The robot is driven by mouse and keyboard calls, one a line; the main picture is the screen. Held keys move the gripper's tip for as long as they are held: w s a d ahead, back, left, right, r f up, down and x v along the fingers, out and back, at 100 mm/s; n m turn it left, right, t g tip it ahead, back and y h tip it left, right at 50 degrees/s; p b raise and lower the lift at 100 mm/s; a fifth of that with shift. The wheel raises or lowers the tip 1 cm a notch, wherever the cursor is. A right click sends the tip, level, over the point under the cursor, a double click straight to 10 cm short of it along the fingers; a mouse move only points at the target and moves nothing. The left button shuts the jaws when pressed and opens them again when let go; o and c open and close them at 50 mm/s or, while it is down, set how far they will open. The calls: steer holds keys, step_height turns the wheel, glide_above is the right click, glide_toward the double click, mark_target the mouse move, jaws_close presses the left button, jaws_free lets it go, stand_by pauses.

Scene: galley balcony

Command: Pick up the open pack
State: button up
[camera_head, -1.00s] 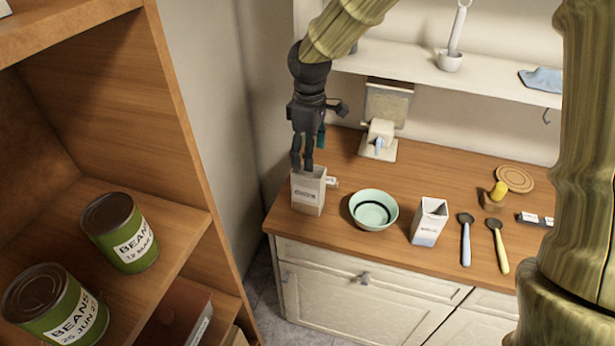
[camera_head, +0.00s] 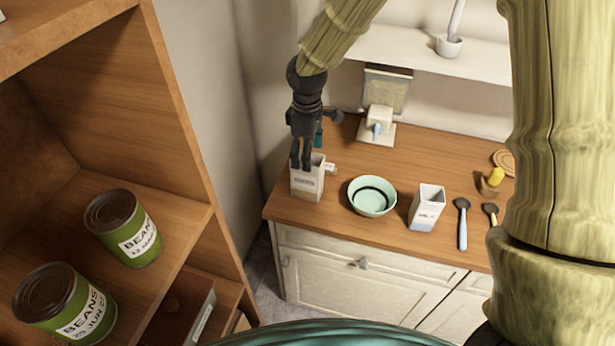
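A light grey-beige pack (camera_head: 308,184) with a printed label stands upright on the left end of the wooden counter. My dark gripper (camera_head: 302,164) points down at the top of this pack. Its fingertips overlap the pack's top edge on the left side, and two fingers show close together. I cannot tell whether they grip the pack's wall or only stand at it. A second pack, a white carton (camera_head: 426,208) with an open top and a blue-grey lower part, stands upright right of the bowl, apart from my gripper.
A mint-green bowl (camera_head: 371,197) stands between the two packs. A small white labelled thing (camera_head: 330,167) lies just behind the left pack. Spoons (camera_head: 462,225) lie to the right. A white device (camera_head: 378,122) stands behind. A shelf with bean cans (camera_head: 123,228) is at the left.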

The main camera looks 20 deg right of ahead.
mark_target(307, 177)
steer(key=shift+d+f+p, duration=0.1)
steer(key=shift+f+p, duration=0.7)
steer(key=shift+f, duration=1.3)
steer(key=shift+c, duration=0.4)
steer(key=c, duration=1.3)
